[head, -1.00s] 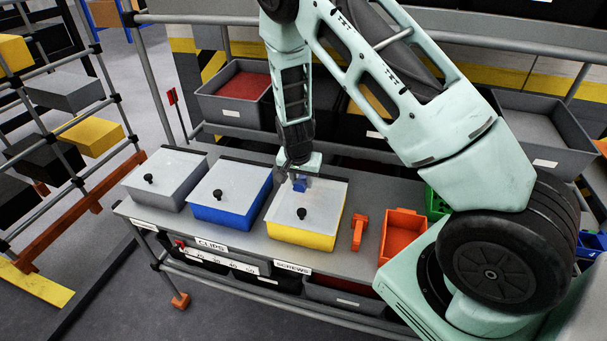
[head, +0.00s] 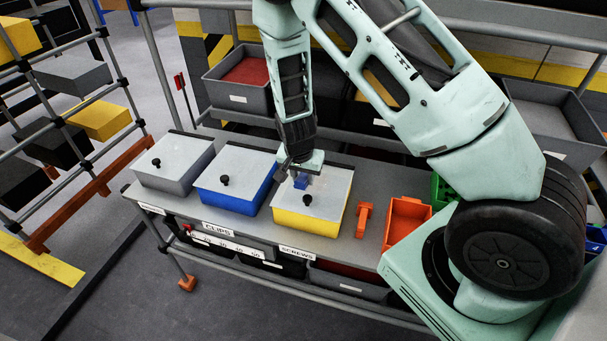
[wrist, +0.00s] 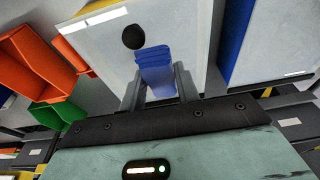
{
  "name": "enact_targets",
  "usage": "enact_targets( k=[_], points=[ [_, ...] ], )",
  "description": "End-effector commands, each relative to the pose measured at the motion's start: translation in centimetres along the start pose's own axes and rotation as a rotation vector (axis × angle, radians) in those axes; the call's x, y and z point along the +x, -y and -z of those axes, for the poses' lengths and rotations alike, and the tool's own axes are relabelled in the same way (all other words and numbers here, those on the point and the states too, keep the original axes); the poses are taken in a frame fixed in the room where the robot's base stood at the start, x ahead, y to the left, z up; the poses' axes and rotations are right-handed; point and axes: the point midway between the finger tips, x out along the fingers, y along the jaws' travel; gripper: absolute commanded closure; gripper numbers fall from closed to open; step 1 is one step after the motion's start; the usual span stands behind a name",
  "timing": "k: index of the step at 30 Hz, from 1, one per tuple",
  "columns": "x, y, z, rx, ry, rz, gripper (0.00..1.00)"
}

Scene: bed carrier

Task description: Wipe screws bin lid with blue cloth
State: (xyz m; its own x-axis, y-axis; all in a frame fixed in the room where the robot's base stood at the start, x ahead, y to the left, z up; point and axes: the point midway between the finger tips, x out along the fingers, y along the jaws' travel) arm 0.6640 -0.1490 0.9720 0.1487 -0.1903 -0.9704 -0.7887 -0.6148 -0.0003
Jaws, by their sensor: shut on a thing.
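The screws bin (head: 302,221) is yellow with a grey lid (head: 326,190) and a black knob (head: 307,200). It stands on the bench above the SCREWS label (head: 297,252). My gripper (head: 300,178) points down over the back left part of this lid. It is shut on a folded blue cloth (wrist: 156,70), which also shows as a small blue patch in the head view (head: 301,182). In the wrist view the cloth lies between my two fingers, close to the knob (wrist: 134,37), over the grey lid (wrist: 95,50). I cannot tell if the cloth touches the lid.
A blue bin (head: 232,200) and a grey bin (head: 172,176), both with knobbed lids, stand to the left. An orange clamp-like object (head: 364,219) and an open orange bin (head: 404,224) are on the right. Open bins line the shelf behind.

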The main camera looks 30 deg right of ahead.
Motion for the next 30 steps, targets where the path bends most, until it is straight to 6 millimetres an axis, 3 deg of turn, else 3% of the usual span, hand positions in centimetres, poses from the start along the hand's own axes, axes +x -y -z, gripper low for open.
enact_targets(
  k=[5,21,30],
  points=[
    [-0.7,0.0,0.2,0.0,0.0,0.0,1.0],
    [-5.7,0.0,1.4,0.0,0.0,0.0,1.0],
    [-5.8,0.0,1.5,0.0,0.0,0.0,1.0]
  ],
)
